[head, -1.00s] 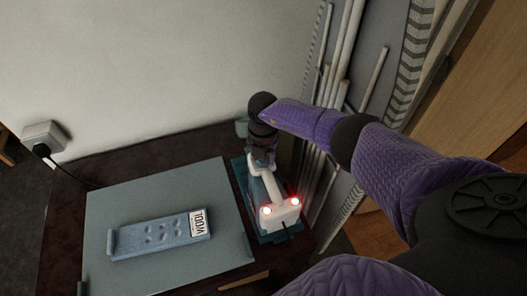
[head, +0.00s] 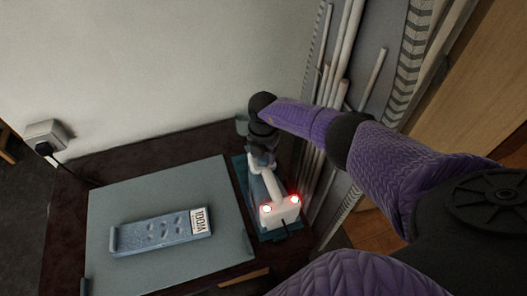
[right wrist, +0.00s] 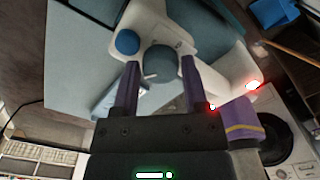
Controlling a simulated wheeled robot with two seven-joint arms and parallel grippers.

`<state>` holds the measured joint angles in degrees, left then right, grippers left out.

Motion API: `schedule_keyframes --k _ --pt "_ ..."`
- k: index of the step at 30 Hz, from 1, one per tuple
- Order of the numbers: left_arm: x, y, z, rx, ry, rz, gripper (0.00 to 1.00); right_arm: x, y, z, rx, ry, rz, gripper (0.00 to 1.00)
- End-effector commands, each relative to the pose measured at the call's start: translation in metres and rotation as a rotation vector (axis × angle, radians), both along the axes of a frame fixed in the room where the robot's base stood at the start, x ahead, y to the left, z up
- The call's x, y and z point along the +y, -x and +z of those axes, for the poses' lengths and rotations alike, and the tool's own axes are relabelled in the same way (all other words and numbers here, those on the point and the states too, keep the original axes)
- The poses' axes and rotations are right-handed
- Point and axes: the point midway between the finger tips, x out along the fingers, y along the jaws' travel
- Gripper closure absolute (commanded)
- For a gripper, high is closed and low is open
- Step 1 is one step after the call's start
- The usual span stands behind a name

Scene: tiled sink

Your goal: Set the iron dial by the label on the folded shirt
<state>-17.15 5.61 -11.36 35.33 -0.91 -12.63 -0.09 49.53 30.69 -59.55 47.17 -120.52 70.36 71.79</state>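The folded blue shirt (head: 150,236) lies on the grey board at lower left in the head view. Its white label (head: 201,221) looks upside down and seems to read WOOL. The white and blue iron (head: 280,212) stands on a teal base to the right of the board, with two red lights lit. My right gripper (head: 262,152) is at the iron's far end. In the right wrist view, its two purple fingers (right wrist: 160,78) are spread on either side of the grey round dial (right wrist: 163,64). A small pale mark shows at the dial's lower left. Firm contact cannot be told. My left gripper is out of view.
The grey board (head: 110,265) rests on a dark table (head: 55,235). A wall plug (head: 45,137) with a black cord is at the left. Pale upright poles (head: 340,60) stand close behind my right arm. A blue round button (right wrist: 127,42) sits beside the dial.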

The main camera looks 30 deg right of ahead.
Motion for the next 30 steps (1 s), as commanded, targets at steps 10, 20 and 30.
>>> schedule_keyframes --k 10,20,30 --pt "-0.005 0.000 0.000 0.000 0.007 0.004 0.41 0.000 0.000 0.000 0.001 0.000 0.001 0.14" --pt "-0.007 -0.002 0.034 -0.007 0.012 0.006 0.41 0.000 -0.001 0.066 -0.004 0.000 0.002 0.14" --pt "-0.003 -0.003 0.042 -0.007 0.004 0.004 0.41 0.000 0.000 0.100 0.001 -0.001 0.001 0.14"
